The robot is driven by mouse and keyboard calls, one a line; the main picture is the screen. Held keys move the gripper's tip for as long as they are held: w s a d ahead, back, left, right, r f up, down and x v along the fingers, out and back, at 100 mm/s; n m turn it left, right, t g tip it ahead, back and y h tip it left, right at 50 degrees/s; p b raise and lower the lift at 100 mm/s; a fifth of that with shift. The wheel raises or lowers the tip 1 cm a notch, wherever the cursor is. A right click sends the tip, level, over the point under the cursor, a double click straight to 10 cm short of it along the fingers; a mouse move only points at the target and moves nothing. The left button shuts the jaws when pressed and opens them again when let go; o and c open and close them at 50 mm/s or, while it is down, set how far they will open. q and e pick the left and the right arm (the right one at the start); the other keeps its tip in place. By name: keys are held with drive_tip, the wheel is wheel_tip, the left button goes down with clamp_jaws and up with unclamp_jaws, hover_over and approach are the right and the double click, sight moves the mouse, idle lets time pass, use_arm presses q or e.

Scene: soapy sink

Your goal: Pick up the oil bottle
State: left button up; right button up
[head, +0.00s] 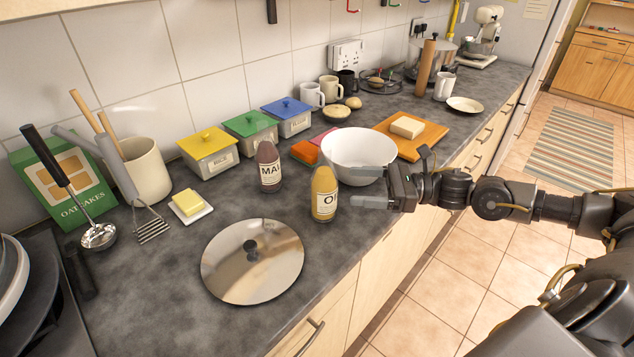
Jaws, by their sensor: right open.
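The oil bottle (324,196) is a yellow bottle with a white label that begins with "O". It stands upright on the dark counter, just in front of the white bowl. My right gripper (368,187) comes in from the right, with its fingers pointing left toward the bottle. Its fingers are apart and empty, a short gap to the right of the bottle. One finger overlaps the bowl in the picture. My left gripper is not in view.
A brown bottle (269,167) stands behind and left of the oil bottle. The white bowl (352,152) stands close behind it. A metal lid (276,277) lies in front left. The counter's front edge runs just right of the bottle. Bare counter (235,205) lies to the left.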

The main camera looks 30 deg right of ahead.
sight(316, 181)
drive_tip(key=p+x, duration=0.1)
drive_tip(key=x, duration=0.3)
drive_tip(key=shift+w+a+r+p, duration=0.15)
drive_tip(key=shift+a+p, duration=0.15)
drive_tip(key=shift+p, duration=0.1)
drive_tip(key=shift+a, duration=0.2)
drive_tip(key=p+x, duration=0.3)
drive_tip(key=x, duration=0.2)
drive_tip(key=shift+w, duration=0.25)
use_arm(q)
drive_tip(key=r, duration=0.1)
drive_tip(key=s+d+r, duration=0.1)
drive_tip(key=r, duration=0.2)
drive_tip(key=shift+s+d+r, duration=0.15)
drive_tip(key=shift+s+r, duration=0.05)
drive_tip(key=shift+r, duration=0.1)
use_arm(e)
drive_tip(key=shift+c, duration=0.5)
drive_tip(key=c, duration=1.2)
